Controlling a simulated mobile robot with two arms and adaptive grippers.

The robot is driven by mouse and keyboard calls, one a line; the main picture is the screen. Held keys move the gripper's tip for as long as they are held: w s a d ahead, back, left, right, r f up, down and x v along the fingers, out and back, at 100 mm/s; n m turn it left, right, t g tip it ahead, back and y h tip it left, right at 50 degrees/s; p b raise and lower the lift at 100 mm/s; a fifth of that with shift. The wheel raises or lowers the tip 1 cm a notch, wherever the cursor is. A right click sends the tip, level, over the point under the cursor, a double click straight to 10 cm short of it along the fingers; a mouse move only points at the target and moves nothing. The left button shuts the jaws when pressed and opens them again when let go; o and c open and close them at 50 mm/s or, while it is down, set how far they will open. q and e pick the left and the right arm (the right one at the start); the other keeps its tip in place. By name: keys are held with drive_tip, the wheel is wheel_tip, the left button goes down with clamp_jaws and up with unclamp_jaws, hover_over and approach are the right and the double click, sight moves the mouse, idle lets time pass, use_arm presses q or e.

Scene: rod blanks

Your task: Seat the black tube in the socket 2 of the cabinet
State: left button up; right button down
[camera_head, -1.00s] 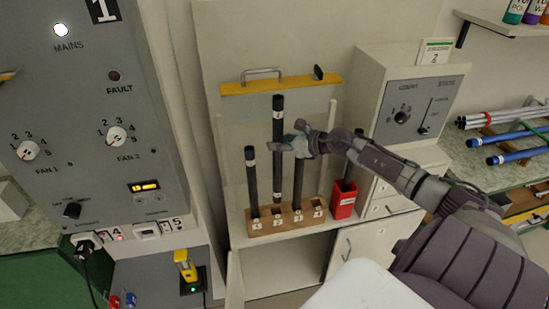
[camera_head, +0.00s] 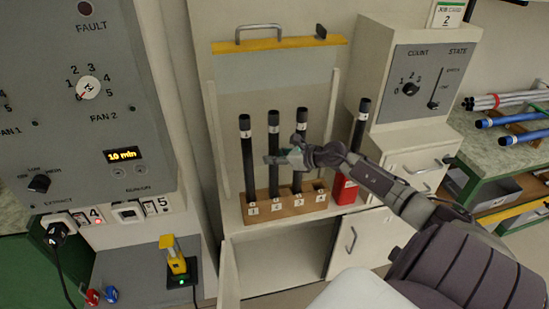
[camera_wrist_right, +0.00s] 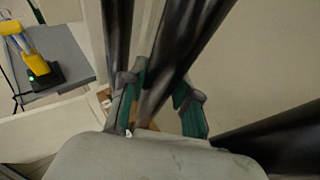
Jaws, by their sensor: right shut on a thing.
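The black tube (camera_head: 273,134) stands upright at socket 2 of the wooden rack (camera_head: 290,211) on the cabinet, its top level with the tubes on either side. Its lower end meets the rack there. My right gripper (camera_head: 272,159) is shut on the tube around its middle. In the right wrist view the same tube (camera_wrist_right: 180,55) runs between the green-padded fingers (camera_wrist_right: 160,105). The tube's bottom inside the rack is hidden. My left gripper is not in view.
Similar black tubes stand in socket 1 (camera_head: 246,150) and socket 3 (camera_head: 301,122), close on both sides. Socket 4 looks empty. A red holder (camera_head: 344,190) with another black tube (camera_head: 361,120) stands to the right. A yellow bar (camera_head: 275,44) with a handle is behind.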

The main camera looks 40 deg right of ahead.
drive_tip(key=shift+f, duration=0.15)
drive_tip(key=c, duration=1.1)
unclamp_jaws()
drive_tip(key=shift+c, duration=0.2)
drive_tip(key=shift+r, duration=0.2)
